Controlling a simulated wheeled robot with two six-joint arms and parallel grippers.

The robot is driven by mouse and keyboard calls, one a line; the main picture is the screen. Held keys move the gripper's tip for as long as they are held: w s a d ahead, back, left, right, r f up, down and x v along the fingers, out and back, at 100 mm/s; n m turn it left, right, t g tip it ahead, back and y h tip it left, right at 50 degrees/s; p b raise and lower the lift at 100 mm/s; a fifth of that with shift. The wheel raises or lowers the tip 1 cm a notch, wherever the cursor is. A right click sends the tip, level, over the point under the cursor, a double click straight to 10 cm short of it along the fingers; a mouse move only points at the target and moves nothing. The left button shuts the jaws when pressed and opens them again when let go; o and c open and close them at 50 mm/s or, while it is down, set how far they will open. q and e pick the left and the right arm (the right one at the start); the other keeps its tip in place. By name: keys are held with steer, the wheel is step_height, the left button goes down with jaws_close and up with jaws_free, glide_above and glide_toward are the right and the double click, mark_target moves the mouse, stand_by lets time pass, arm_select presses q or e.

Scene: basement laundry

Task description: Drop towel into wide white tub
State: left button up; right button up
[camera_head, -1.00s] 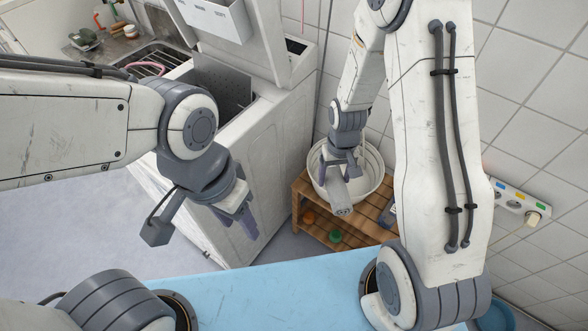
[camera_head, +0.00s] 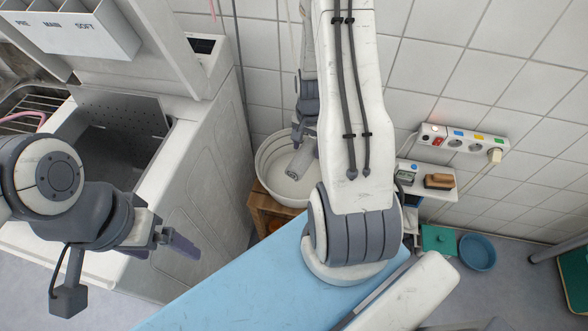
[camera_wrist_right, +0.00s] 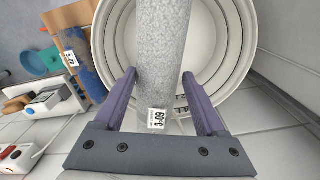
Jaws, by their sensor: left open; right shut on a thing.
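The towel is a light grey speckled roll with a white "60°C" tag. It shows in the head view (camera_head: 303,160) and in the right wrist view (camera_wrist_right: 163,40). My right gripper (camera_head: 301,140) is shut on it; in the right wrist view the two purple fingers (camera_wrist_right: 158,80) are on either side of it. The wide white tub (camera_head: 264,163) is round, and the towel overlaps its opening in both views; its rim also shows in the right wrist view (camera_wrist_right: 252,40). My left gripper (camera_head: 183,243) is open and empty in front of the washing machine, away from the tub.
The tub stands on a wooden slatted shelf (camera_head: 263,203) against the tiled wall. The open washing machine (camera_head: 195,190) is to its left, a light blue surface (camera_head: 235,285) in front. A power strip (camera_head: 462,140), brush (camera_head: 439,181) and blue basin (camera_head: 478,252) are to the right.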

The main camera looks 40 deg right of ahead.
steer(key=f+b, duration=0.4)
steer(key=f, duration=0.1)
steer(key=shift+w+a+f+b, duration=0.15)
steer(key=shift+w+a+b, duration=0.15)
steer(key=shift+a, duration=0.05)
steer(key=o, duration=1.5)
step_height(320, 180, up, 11)
steer(key=p, duration=0.2)
steer(key=shift+f+p, duration=0.2)
steer(key=shift+p, duration=0.15)
